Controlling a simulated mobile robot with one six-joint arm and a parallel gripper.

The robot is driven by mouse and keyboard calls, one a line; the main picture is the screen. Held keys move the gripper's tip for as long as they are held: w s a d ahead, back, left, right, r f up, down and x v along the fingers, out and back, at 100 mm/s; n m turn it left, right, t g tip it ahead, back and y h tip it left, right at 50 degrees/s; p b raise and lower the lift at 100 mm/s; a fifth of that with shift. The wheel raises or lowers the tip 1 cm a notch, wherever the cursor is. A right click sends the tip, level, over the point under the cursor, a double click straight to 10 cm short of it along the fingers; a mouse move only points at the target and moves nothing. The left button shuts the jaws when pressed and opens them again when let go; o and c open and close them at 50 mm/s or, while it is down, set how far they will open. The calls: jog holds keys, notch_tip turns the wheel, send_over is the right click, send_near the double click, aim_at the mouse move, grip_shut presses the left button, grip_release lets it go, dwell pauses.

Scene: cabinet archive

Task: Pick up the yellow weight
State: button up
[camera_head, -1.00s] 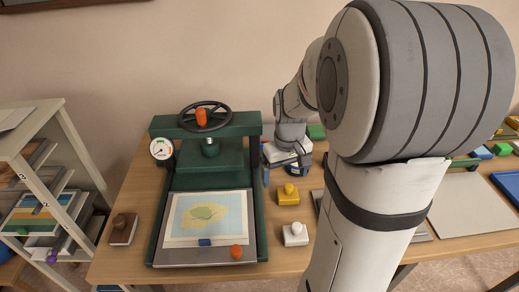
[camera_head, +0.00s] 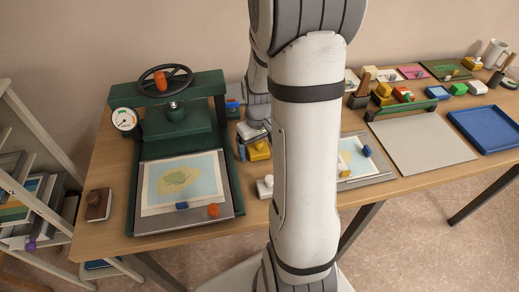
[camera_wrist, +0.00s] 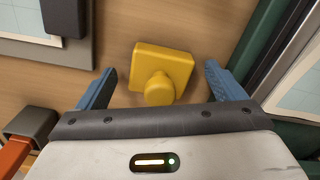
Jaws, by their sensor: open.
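The yellow weight (camera_wrist: 165,66) is a square block with a round knob, lying on the wooden table. In the head view the weight (camera_head: 259,152) sits just right of the green press, partly hidden by my arm and gripper. My gripper (camera_wrist: 160,75) is open, with its blue fingers on either side of the weight and a gap at each side. The weight is between the fingers, and they are not closed on it. I cannot tell the exact height of the fingers above the table.
The green press (camera_head: 222,140) with a map on its bed stands close left. A white weight (camera_head: 265,187) is just in front of the yellow one. A grey board (camera_head: 420,143) and blue tray (camera_head: 487,128) lie to the right. Shelves (camera_head: 40,125) stand at the far left.

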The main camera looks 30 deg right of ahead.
jog(key=shift+c, duration=0.2)
jog(key=c, duration=1.5)
